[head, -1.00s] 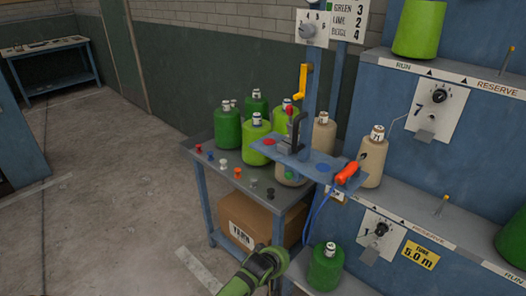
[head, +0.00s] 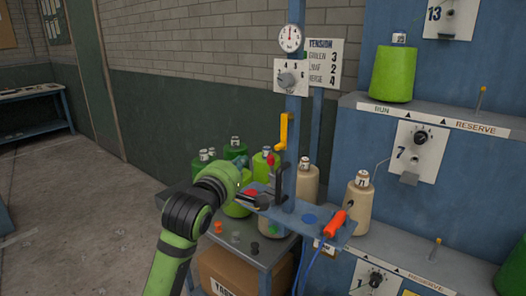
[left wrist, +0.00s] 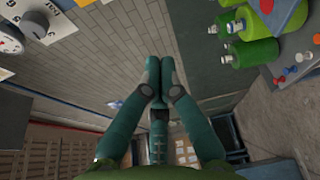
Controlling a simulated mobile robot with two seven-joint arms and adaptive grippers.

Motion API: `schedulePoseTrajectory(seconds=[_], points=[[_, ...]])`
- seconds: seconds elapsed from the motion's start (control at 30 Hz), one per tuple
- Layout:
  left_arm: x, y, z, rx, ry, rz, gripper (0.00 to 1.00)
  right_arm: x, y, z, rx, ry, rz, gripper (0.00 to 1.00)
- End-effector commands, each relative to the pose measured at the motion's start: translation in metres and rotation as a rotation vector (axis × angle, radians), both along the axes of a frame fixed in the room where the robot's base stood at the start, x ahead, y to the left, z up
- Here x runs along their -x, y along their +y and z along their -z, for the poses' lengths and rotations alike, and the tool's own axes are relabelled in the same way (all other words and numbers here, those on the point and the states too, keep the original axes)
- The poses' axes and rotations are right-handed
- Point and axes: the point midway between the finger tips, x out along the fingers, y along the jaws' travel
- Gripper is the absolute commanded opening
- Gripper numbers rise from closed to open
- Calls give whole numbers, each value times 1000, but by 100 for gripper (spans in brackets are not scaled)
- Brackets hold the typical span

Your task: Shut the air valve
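The air valve appears to be the yellow lever (head: 284,131) on the blue post (head: 292,110) in the head view. Its long part hangs down along the post. My left gripper (head: 241,163) is left of and below the lever, apart from it, with its fingers pointing toward the back wall. In the left wrist view, the teal fingertips (left wrist: 160,72) are together with nothing seen between them. A yellow piece, likely the lever, is cut off at the top edge there. My right gripper is in neither view.
A round gauge (head: 290,39) and a dial plate (head: 290,78) are above the lever. Below is a blue shelf (head: 309,219) with a black upright handle and an orange-red tool (head: 335,224). Green cones (head: 236,150) stand close behind my gripper. The machine (head: 358,78) fills the right.

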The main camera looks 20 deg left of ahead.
Motion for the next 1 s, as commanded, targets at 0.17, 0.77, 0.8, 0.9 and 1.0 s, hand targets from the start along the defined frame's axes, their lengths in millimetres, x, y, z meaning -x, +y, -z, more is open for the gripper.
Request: schedulePoseTrajectory(seconds=[0.17,0.77,0.8,0.9,1.0], points=[[-3,0,0,-2,2,-1,0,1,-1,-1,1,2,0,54],[-93,0,3,-4,3,-2,0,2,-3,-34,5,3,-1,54],[-98,0,3,-4,3,-2,0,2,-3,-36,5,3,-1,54],[-97,-14,-1,-4,1,3,0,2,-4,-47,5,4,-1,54],[-92,-26,-1,-4,3,3,0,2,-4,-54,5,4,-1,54]])
